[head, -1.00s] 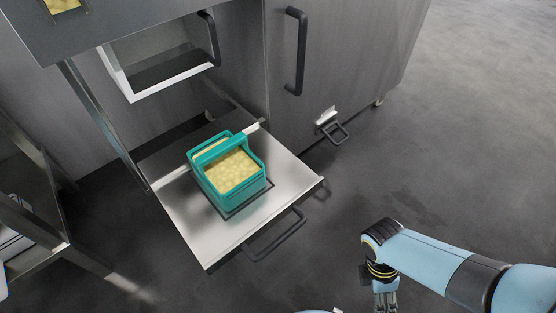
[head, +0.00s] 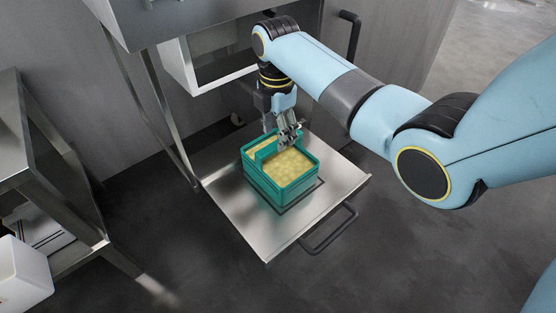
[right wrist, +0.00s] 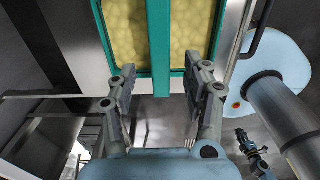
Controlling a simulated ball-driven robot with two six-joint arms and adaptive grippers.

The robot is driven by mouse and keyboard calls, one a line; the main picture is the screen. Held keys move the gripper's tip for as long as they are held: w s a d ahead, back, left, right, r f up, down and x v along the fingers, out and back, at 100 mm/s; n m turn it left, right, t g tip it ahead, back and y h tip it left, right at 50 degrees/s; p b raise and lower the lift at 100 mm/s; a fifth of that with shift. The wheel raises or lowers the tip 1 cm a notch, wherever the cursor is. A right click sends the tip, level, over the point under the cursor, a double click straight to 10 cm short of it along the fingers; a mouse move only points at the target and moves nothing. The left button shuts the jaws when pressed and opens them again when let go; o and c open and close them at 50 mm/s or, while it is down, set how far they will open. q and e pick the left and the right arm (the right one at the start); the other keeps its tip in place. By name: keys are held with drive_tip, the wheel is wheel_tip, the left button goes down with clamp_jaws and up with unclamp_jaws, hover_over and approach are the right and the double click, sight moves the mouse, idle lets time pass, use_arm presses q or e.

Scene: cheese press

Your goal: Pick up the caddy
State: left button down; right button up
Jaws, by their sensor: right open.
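The caddy is a teal, open-topped box (head: 268,185) with a bar handle across its top and pale yellow contents. It stands upright on a metal tray (head: 236,219). My right gripper (head: 288,138) is open and empty, pointing down at the caddy's top near the handle. In the right wrist view, the teal handle (right wrist: 159,45) runs between the two open fingers (right wrist: 162,92); I cannot tell how far down they reach. The gripper hides part of the handle in the head view. What looks like my left gripper shows small at the lower right of the right wrist view, its jaws unclear.
The tray has a dark front handle (head: 329,228). A grey cabinet with an open white-framed bay (head: 190,79) stands behind the caddy. A metal table frame (head: 58,150) and a white object (head: 24,273) are at left. The floor in front is clear.

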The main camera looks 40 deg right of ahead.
drive_tip(key=shift+d+f, duration=0.1)
drive_tip(key=shift+f, duration=0.5)
drive_tip(key=f, duration=0.1)
drive_tip(key=f+b, duration=0.2)
drive_tip(key=f, duration=0.1)
drive_tip(key=shift+d, duration=0.3)
drive_tip(key=shift+f, duration=0.25)
drive_tip(key=shift+r, duration=0.15)
clamp_jaws()
use_arm(q)
drive_tip(key=shift+s+a+f, duration=0.1)
drive_tip(key=shift+a+f, duration=0.1)
drive_tip(key=shift+f, duration=0.4)
drive_tip(key=shift+s+a+f, duration=0.1)
drive_tip(key=shift+a+f, duration=0.1)
drive_tip(key=shift+f, duration=0.35)
use_arm(e)
drive_tip(key=shift+w+r, duration=0.1)
drive_tip(key=shift+w, duration=0.05)
